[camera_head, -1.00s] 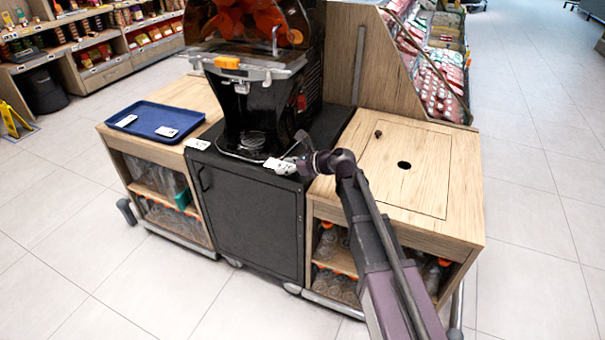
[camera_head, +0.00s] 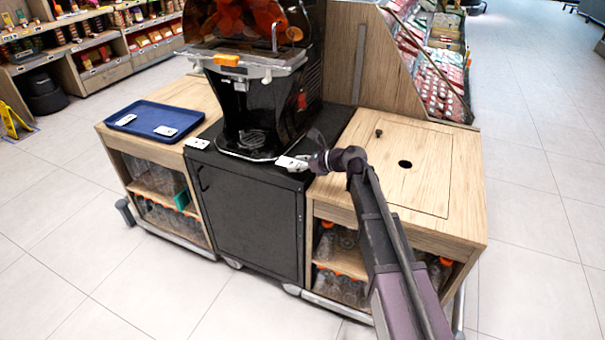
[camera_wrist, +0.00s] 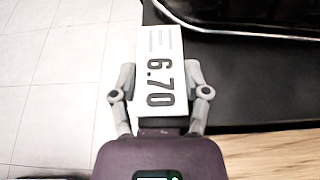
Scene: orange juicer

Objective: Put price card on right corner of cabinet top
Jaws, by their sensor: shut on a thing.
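I cannot tell whether the card touches the top.
The orange juicer (camera_head: 250,110) stands on the cabinet behind the card. Another white card (camera_head: 197,143) lies at the left front corner. A blue tray (camera_head: 150,110) with cards is on the left wooden counter. The right wooden counter (camera_head: 400,170) has a round hole.

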